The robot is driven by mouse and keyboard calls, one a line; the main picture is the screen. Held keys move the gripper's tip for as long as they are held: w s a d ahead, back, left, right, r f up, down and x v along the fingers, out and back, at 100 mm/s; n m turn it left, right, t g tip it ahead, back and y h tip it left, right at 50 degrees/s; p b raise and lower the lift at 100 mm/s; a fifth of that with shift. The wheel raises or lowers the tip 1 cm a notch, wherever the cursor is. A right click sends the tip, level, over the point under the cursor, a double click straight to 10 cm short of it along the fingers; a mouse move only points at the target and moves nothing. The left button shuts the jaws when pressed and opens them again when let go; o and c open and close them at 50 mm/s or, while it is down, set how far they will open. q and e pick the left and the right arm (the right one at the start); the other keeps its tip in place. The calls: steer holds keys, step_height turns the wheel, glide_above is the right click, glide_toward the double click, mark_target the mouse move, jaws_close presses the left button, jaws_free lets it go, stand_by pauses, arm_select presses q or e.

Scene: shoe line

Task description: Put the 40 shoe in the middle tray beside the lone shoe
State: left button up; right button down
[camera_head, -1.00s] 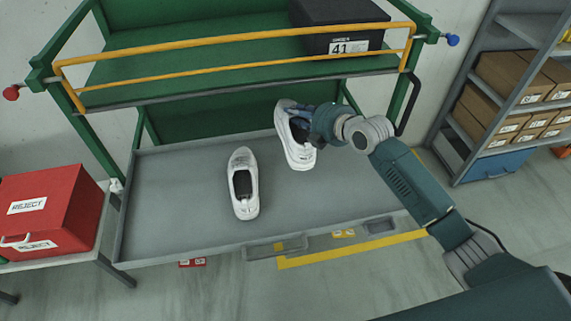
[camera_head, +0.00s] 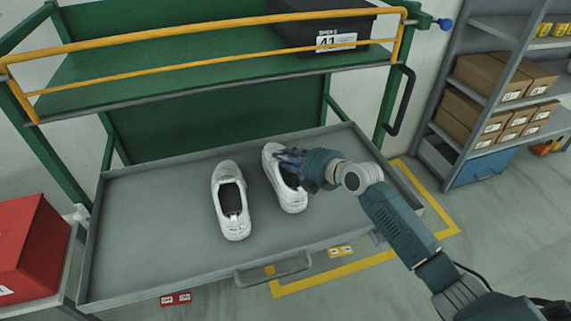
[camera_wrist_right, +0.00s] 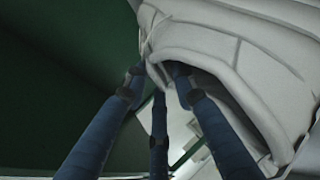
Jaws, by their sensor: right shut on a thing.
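A white shoe (camera_head: 285,178) is in my right gripper (camera_head: 291,158), over or on the grey tray (camera_head: 150,240). The fingers are shut on the shoe near its opening. In the right wrist view the blue fingers (camera_wrist_right: 155,85) grip the edge of the white shoe (camera_wrist_right: 240,60). A second white shoe (camera_head: 230,205) lies on the tray just left of the held one, roughly parallel, with a small gap between them. I cannot tell whether the held shoe touches the tray. No size mark on either shoe is readable. My left gripper does not show.
A green shelf (camera_head: 200,65) with a yellow rail (camera_head: 210,47) stands above the tray and bears a black box (camera_head: 325,30) marked 41. A red box (camera_head: 30,245) is at the left. A grey rack (camera_head: 455,125) with cartons stands at the right. The tray's left part is bare.

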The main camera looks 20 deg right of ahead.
steer(key=c, duration=1.5)
jaws_free()
steer(key=shift+f, duration=0.1)
steer(key=shift+o, duration=0.6)
steer(key=shift+s+d, duration=0.1)
steer(key=shift+s+d+r+p, duration=0.15)
steer(key=shift+s+r+p, duration=0.05)
steer(key=shift+p, duration=0.2)
steer(key=p+v, duration=0.4)
steer(key=v, duration=0.7)
steer(key=shift+s, duration=0.15)
